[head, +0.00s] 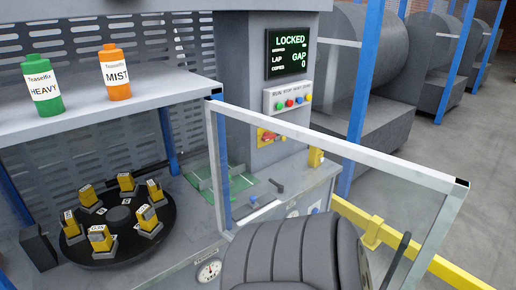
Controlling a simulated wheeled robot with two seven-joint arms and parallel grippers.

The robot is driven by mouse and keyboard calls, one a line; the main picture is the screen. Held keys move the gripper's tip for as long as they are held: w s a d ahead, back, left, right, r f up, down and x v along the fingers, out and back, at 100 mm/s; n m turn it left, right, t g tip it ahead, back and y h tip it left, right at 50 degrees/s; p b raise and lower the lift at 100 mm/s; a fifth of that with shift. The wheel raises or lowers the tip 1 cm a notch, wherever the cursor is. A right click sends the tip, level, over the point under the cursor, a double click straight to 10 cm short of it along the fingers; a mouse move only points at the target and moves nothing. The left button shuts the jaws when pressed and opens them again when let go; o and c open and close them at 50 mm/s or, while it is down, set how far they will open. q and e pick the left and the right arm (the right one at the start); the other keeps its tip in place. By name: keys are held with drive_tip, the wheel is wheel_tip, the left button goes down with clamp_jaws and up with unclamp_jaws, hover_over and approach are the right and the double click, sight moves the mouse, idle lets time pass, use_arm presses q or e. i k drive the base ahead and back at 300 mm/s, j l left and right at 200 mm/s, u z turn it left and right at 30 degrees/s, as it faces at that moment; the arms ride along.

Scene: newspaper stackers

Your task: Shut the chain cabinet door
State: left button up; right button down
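A door with a pale metal frame (335,146) and a see-through middle stands in the centre and right. It appears open, swung out from the machine. Its top edge runs from a post at the left to a corner at the far right. A dark bar-shaped handle (396,262) shows near its right side, low in the view. The door's lower part is hidden by a dark ribbed shape at the bottom middle, and its bottom edge is out of view. I cannot make out either gripper in the head view.
Behind the door is a machine column with a screen (289,52) reading LOCKED and a button panel (288,97). A round black carousel (118,220) with several yellow blocks sits at left. Green (43,83) and orange (116,72) bottles stand on a shelf. A yellow rail (372,228) runs at right.

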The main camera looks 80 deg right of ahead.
sight(456, 189)
drive_tip(key=k+l+z, duration=0.1)
drive_tip(key=z, duration=0.35)
drive_tip(key=l+z, duration=0.15)
drive_tip(key=z, duration=0.25)
drive_tip(key=l+z, duration=0.15)
drive_tip(key=z, duration=0.3)
drive_tip(key=k+l+z, duration=0.1)
drive_tip(key=l+z, duration=0.55)
drive_tip(key=l, duration=0.15)
drive_tip(key=k+l+u, duration=0.1)
drive_tip(key=l+u, duration=0.25)
drive_tip(key=k+l+u, duration=0.1)
drive_tip(key=l+u, duration=0.2)
drive_tip(key=l, duration=0.25)
drive_tip(key=l+u, duration=0.2)
drive_tip(key=u, duration=0.25)
drive_tip(key=l+u, duration=0.2)
drive_tip(key=u, duration=0.25)
drive_tip(key=l+u, duration=0.2)
drive_tip(key=u, duration=0.25)
